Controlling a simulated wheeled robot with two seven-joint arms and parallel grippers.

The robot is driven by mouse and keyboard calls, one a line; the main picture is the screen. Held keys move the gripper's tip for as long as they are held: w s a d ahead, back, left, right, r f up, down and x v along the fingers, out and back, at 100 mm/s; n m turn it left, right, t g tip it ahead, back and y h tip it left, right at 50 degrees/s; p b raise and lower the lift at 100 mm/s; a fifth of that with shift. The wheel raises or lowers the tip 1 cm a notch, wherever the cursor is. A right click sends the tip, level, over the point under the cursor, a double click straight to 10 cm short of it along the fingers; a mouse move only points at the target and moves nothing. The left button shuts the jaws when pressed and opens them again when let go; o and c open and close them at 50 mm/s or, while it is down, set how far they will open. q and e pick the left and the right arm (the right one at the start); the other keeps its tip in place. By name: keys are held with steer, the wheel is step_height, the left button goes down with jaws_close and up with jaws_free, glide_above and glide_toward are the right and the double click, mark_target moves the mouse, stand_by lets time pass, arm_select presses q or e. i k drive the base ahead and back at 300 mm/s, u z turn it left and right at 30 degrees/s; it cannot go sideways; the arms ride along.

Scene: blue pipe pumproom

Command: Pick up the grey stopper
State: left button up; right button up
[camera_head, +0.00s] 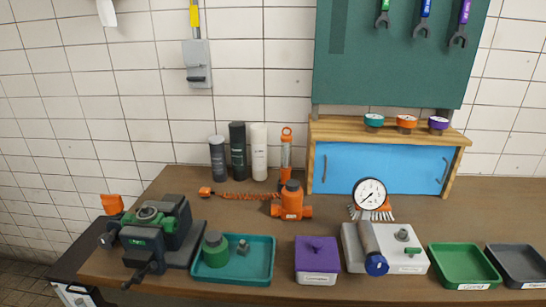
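A small grey piece that looks like the grey stopper (243,247) sits upright in the teal tray (262,275) at the front of the bench, left of centre. It stands just right of a larger green round part (215,248) in the same tray. The two look close together; I cannot tell whether they touch. Neither of my grippers shows in the head view, and nothing covers the grey piece.
A dark vise (150,240) stands left of the tray, and a purple lidded box (317,262) stands right. Farther right are a gauge device (385,245), a green tray (463,265) and a dark tray (520,264). An orange valve (291,203) stands behind.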

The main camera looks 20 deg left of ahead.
mark_target(146, 213)
steer(key=u, duration=1)
